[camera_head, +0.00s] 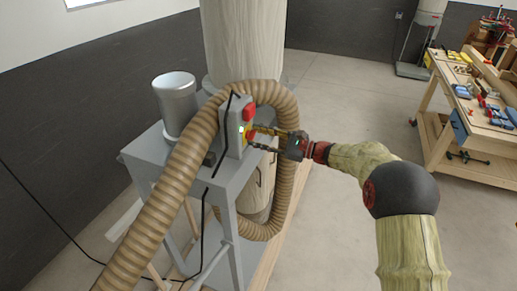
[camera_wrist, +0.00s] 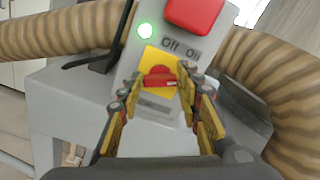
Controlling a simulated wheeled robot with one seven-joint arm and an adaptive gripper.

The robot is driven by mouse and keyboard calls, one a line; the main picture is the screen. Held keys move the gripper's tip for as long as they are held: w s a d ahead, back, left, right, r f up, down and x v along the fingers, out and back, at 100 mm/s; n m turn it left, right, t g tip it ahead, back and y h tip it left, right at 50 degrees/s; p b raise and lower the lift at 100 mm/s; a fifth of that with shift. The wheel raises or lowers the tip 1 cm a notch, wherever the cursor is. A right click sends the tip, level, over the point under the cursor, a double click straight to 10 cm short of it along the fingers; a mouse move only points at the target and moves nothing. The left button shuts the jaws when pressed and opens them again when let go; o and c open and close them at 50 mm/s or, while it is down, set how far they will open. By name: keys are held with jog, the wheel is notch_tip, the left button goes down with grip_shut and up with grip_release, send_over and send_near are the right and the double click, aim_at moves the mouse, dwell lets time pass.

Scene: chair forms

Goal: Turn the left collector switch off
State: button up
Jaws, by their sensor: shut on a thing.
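The collector switch is a red rotary knob (camera_wrist: 158,80) on a yellow plate (camera_wrist: 151,61), set in a grey box (camera_head: 232,134) on the dust collector stand. "Off" and "On" labels show above the plate, Off on the left and On on the right. A green light (camera_wrist: 146,30) is lit at upper left. The knob's white mark points to the right. My gripper (camera_wrist: 157,88) has one finger on each side of the knob, shut on it. In the head view my gripper (camera_head: 250,137) reaches the box from the right, and the knob is partly hidden.
A red button (camera_wrist: 194,14) sits above the labels; it also shows in the head view (camera_head: 249,111). A ribbed tan hose (camera_head: 170,185) loops around the box. A grey metal cylinder (camera_head: 176,105) stands behind. A workbench (camera_head: 485,100) is at far right; floor between is clear.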

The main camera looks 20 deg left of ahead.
jog(key=n+b, duration=0.4)
jog(key=b, duration=0.3)
jog(key=n+b, duration=0.4)
jog(key=b, duration=0.3)
jog(key=n+b, duration=0.4)
jog(key=b, duration=0.4)
jog(key=shift+s+f+n, duration=0.1)
jog(key=shift+f+n, duration=0.25)
jog(key=shift+n, duration=0.05)
jog(key=o, duration=1.2)
jog(key=shift+r, duration=0.1)
jog(key=shift+c, duration=0.2)
jog(key=s+d, duration=0.1)
jog(key=d, duration=1.1)
